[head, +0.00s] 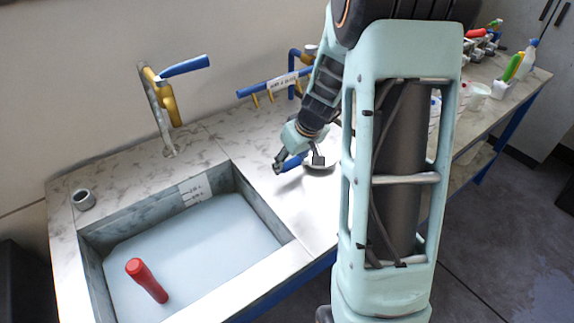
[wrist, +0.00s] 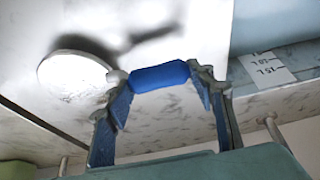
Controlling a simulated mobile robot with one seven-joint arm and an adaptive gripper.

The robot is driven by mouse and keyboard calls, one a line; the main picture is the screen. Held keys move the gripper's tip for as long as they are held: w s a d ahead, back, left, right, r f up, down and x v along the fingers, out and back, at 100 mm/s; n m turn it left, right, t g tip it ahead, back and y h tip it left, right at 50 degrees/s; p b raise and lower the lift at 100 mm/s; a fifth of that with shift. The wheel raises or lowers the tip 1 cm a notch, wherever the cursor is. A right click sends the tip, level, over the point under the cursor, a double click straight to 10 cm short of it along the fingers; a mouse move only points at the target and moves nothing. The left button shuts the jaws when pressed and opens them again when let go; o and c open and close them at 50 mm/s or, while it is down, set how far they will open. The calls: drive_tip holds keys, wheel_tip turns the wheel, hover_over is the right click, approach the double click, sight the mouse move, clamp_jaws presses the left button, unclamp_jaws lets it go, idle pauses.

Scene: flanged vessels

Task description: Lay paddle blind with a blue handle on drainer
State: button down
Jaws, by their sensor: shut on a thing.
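The paddle blind has a blue handle (head: 293,161) and a pale grey round plate (head: 321,164). In the wrist view the blue handle (wrist: 160,76) lies across between the fingertips, with the round plate (wrist: 74,75) to its left. My gripper (head: 281,164) is shut on the handle; it also shows in the wrist view (wrist: 162,84). The drainer (head: 300,205) is the bright, smooth area right of the sink, and it also shows in the wrist view (wrist: 195,25). The plate is over its far part. A shadow falls beside the plate; a small gap beneath is hard to judge.
The sink (head: 215,230) left of the drainer has a red-handled thing (head: 147,281) in it. A yellow tap with a blue lever (head: 185,66) stands behind. A grey ring (head: 83,199) sits at the left corner. A blue pipe rack (head: 268,85) is behind my gripper.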

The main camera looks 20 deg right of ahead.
drive_tip(key=shift+f, duration=0.7)
drive_tip(key=shift+w+a, duration=0.1)
drive_tip(key=shift+f+b, duration=0.1)
drive_tip(key=shift+b, duration=0.25)
drive_tip(key=c, duration=0.9)
unclamp_jaws()
drive_tip(key=shift+r+p, duration=0.3)
drive_tip(key=shift+p, duration=0.05)
drive_tip(key=v, duration=1.1)
drive_tip(key=shift+s+r, duration=0.3)
drive_tip(key=shift+s, duration=0.1)
